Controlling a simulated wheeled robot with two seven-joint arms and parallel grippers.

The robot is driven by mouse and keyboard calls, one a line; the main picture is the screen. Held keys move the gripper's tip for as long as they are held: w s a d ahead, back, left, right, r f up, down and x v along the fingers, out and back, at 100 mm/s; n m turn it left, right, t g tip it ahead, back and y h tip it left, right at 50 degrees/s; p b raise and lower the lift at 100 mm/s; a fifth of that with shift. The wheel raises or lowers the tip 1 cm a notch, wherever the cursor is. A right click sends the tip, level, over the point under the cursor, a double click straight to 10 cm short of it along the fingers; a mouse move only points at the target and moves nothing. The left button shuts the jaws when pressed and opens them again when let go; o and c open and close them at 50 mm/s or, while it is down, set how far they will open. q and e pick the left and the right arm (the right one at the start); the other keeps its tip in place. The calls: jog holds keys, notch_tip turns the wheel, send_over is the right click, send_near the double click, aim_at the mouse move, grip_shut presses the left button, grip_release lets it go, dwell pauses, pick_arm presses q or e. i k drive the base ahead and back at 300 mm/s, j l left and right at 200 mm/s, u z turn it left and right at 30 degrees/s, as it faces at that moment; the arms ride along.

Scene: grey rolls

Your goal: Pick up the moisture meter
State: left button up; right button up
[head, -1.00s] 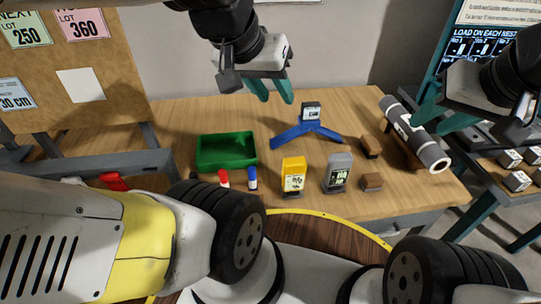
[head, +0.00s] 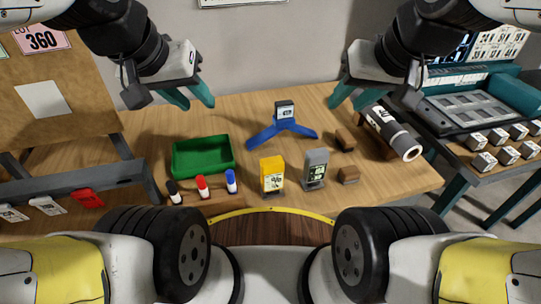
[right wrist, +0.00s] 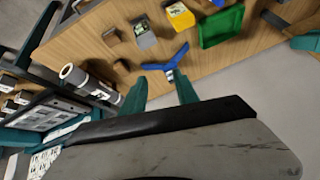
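Two upright handheld meters with displays stand near the table's front: a yellow one (head: 272,178) and a grey one (head: 315,170). A small dark device with a pale screen (head: 285,110) sits on a blue three-legged stand (head: 283,132) behind them. I cannot tell which is the moisture meter. My left gripper (head: 190,97) is open and empty above the table's back left. My right gripper (head: 353,97) is open and empty above the back right. In the right wrist view its fingers (right wrist: 161,95) are apart, with the grey meter (right wrist: 145,38) and yellow meter (right wrist: 181,15) beyond them.
Brown blocks (head: 347,175) and a large grey roll (head: 392,133) are at right. A board (head: 62,110) stands at left; a side table holds several cubes (head: 507,155).

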aim_at(272, 168)
jog(key=k+j, duration=0.15)
jog(key=j, duration=0.2)
jog(key=k+j+z, duration=0.1)
jog(key=j, duration=0.25)
jog(key=k+j, duration=0.25)
jog(key=j+z, duration=0.05)
jog(key=j, duration=0.05)
